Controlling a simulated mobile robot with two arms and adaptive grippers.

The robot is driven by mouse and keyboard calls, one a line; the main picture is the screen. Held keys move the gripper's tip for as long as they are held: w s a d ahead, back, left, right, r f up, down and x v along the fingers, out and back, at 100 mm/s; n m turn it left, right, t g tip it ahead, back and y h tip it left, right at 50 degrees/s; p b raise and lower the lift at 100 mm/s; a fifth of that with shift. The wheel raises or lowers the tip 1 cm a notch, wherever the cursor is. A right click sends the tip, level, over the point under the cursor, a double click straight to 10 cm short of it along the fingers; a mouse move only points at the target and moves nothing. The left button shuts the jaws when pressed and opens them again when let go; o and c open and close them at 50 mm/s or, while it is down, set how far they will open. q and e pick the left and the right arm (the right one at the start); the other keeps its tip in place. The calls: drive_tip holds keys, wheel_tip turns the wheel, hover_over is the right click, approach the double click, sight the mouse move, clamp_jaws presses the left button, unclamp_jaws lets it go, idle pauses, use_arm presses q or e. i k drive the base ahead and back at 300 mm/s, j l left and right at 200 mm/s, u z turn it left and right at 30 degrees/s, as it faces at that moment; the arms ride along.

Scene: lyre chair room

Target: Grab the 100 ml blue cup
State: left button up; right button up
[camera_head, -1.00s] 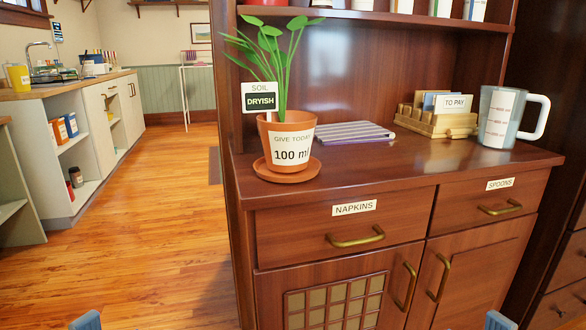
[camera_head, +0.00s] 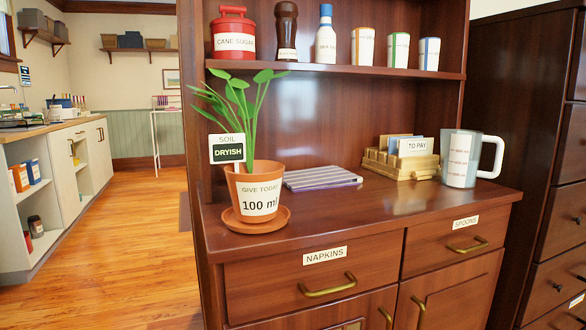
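On the shelf, three white cups stand in a row: one with orange trim (camera_head: 363,46), one with green trim (camera_head: 398,51) and one with blue trim (camera_head: 429,54) at the right end. The blue-trimmed cup is upright and its small label cannot be read. Below, a grey-blue measuring jug (camera_head: 457,162) with a white handle stands on the cabinet top. A potted plant (camera_head: 258,190) stands at the left, its pot labelled "GIVE TODAY 100 ml". Neither of my grippers is in view.
The shelf (camera_head: 340,70) also holds a red sugar canister (camera_head: 233,36), a dark bottle (camera_head: 287,30) and a white bottle with a blue cap (camera_head: 326,38). A striped napkin stack (camera_head: 320,179) and a wooden card holder (camera_head: 400,163) lie on the cabinet top. Floor is clear at left.

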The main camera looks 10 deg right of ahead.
sight(429, 52)
drive_tip(key=i+l+u, duration=0.25)
drive_tip(key=l, duration=1.3)
drive_tip(key=l+u, duration=0.25)
drive_tip(key=l, duration=1.25)
